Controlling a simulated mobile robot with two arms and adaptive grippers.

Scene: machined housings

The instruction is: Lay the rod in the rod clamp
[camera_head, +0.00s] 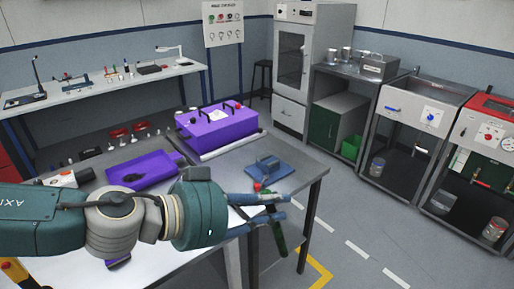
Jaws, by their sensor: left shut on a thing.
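My left gripper (283,207) reaches in from the left past the table's right front part. Its two blue-grey fingers are shut on a long dark green piece with a red end (277,235), which seems to be the rod. The piece hangs steeply, its lower end below the fingers and in front of the table edge. A blue-grey block on a blue plate (283,172) lies on the table just beyond the gripper; it may be the rod clamp, but its details are too small to tell. My right gripper is out of view.
A purple box with black handles (225,124) and a purple tray (140,170) stand on the table (307,168) behind and left of my gripper. A back bench (95,85) holds small tools. Machines and carts line the right. Floor right of the table is clear.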

